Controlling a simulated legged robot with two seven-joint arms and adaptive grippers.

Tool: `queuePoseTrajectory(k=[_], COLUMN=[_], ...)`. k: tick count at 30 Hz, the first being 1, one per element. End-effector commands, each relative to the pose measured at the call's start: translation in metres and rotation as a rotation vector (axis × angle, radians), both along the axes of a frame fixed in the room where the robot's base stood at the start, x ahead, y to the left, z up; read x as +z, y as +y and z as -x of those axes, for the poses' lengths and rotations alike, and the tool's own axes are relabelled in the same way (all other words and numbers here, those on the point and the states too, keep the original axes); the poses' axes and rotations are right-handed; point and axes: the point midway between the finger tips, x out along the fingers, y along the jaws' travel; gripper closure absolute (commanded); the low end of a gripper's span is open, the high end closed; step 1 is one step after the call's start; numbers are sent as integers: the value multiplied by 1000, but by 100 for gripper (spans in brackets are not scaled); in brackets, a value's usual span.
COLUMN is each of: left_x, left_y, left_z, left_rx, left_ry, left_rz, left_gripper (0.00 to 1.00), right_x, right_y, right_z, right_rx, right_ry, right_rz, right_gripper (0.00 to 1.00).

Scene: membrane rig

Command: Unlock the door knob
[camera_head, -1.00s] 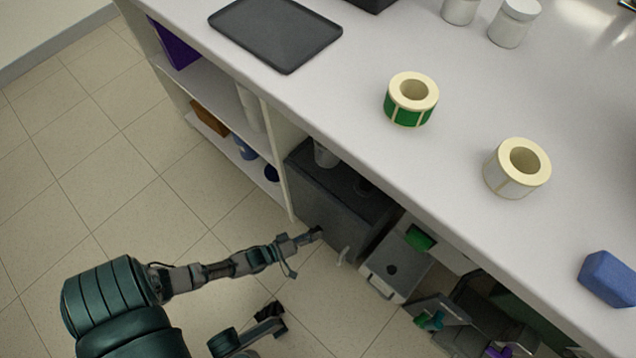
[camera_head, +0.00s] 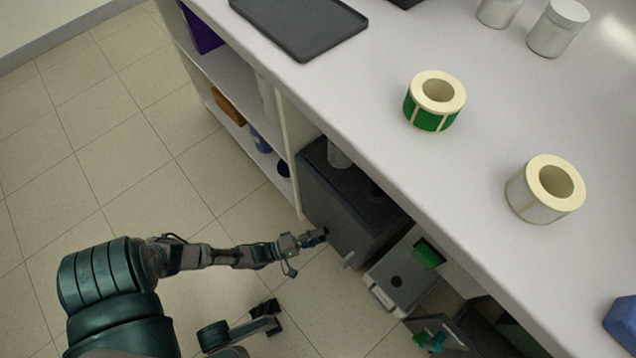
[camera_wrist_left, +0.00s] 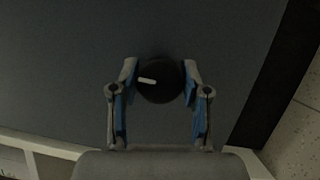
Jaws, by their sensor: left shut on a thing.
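The door knob (camera_wrist_left: 163,90) is a round black knob with a white mark, on a flat dark grey door (camera_wrist_left: 60,75). The mark lies nearly level, tilted slightly down to the right. My left gripper (camera_wrist_left: 160,82) is shut on the knob, one finger at each side. In the head view, my left gripper (camera_head: 320,236) reaches the front of a dark grey box-like cabinet (camera_head: 345,205) under the bench and hides the knob there. A small pale lever handle (camera_head: 348,260) sticks out to the right of the gripper. My right gripper is not seen.
The white bench top (camera_head: 480,110) overhangs the cabinet. Open shelves (camera_head: 235,110) stand left of it, and a grey-white device (camera_head: 400,278) stands right. Label rolls, one green (camera_head: 433,103) and one white (camera_head: 545,190), sit on the bench. The tiled floor (camera_head: 110,150) at left is clear.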

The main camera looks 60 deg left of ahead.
Motion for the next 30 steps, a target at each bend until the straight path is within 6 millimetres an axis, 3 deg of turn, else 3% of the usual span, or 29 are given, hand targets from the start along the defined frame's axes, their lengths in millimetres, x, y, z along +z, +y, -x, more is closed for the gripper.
queuePoseTrajectory(k=[16,17,20,30], left_x=[-4,-4,-4,-2], left_y=[7,7,6,2], left_z=[2,2,2,3], left_rx=[10,10,9,3], left_ry=[5,5,5,-1], left_rz=[21,21,21,22], left_gripper=[88,51,28,28], right_x=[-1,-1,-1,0], right_y=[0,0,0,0], right_z=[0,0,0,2], right_rx=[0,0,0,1], right_ry=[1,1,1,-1], right_rz=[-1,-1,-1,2], right_gripper=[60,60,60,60])
